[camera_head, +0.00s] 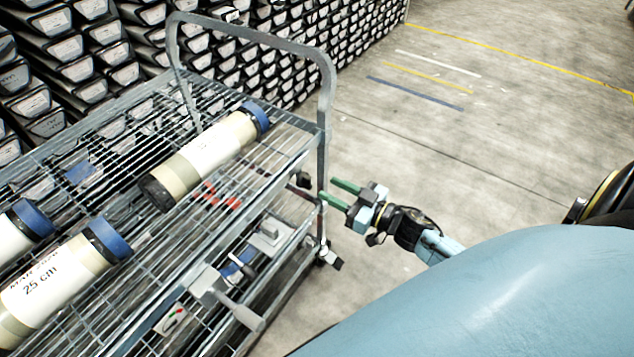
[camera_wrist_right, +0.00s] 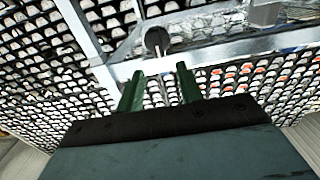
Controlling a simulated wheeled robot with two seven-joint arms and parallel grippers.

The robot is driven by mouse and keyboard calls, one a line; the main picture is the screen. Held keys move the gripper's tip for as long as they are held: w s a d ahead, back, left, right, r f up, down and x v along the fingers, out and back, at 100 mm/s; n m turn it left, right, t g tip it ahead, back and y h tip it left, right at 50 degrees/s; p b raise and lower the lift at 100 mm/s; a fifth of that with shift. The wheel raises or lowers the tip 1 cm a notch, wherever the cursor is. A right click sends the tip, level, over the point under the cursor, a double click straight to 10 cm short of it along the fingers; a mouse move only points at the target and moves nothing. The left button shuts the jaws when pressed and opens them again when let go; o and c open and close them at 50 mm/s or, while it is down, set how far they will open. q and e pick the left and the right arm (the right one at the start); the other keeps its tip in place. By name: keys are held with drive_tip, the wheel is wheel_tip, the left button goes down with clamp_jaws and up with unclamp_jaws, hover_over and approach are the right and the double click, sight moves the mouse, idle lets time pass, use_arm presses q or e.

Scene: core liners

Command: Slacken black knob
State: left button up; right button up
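A small black knob (camera_head: 303,180) sits at the side of the wire-shelf cart (camera_head: 325,90), near the foot of its tubular end handle. It also shows as a dark round knob (camera_wrist_right: 157,40) in the right wrist view, on a metal frame bar. My right gripper (camera_head: 327,188) is open, with its green fingers pointing at the cart's side by the knob. In the right wrist view the gap between the fingertips (camera_wrist_right: 160,78) is empty, and the knob appears just beyond it. My left gripper is in neither view.
Labelled core liners with blue caps, such as this one (camera_head: 205,158), lie on the cart's top shelf. Stacked black trays (camera_head: 75,65) fill the back left. The floor (camera_head: 480,140) at the right is clear.

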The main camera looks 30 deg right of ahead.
sight(311, 179)
drive_tip(key=x, duration=0.5)
drive_tip(key=shift+w+b, duration=0.15)
drive_tip(key=shift+b, duration=0.15)
clamp_jaws()
